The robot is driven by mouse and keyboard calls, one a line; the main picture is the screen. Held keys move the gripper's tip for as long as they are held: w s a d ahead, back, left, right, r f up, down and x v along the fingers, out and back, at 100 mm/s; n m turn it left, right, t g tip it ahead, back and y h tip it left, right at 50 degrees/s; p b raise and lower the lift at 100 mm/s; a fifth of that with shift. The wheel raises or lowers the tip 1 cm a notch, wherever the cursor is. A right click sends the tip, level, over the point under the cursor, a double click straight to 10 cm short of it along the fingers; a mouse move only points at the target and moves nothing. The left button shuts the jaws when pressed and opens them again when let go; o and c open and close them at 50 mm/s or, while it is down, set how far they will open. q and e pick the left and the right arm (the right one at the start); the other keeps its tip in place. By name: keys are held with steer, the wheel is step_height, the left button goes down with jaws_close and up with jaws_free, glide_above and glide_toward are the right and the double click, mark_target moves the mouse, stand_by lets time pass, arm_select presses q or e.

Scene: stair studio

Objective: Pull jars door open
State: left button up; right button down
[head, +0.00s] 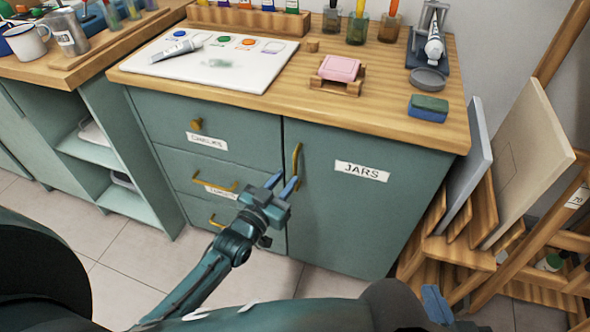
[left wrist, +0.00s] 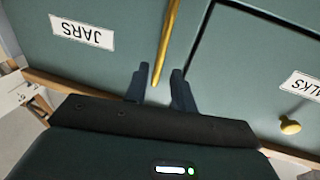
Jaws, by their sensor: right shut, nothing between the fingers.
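The jars door (head: 365,215) is a teal cabinet front with a white JARS label. It looks closed, flush with the drawers at its left. Its upright brass handle (head: 297,165) is near the door's left edge. My left gripper (head: 281,183) is open just in front of the handle's lower part. In the left wrist view the brass handle (left wrist: 166,45) runs down to between the two dark fingertips (left wrist: 156,82), with gaps beside it; contact is not visible. My right gripper (head: 437,305) is shut and empty at the bottom right, partly hidden by my own body.
Labelled drawers (head: 205,137) with brass pulls are left of the door. The wooden countertop (head: 290,105) above holds a palette, soap and brush jars. A wooden rack with canvases (head: 530,150) stands close at the right. Tiled floor in front is partly clear.

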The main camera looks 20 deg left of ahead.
mark_target(294, 170)
arm_select(q)
steer(key=shift+b+x, duration=0.35)
steer(key=shift+x, duration=2.45)
steer(key=shift+s, duration=0.1)
steer(key=shift+c, duration=0.5)
jaws_close()
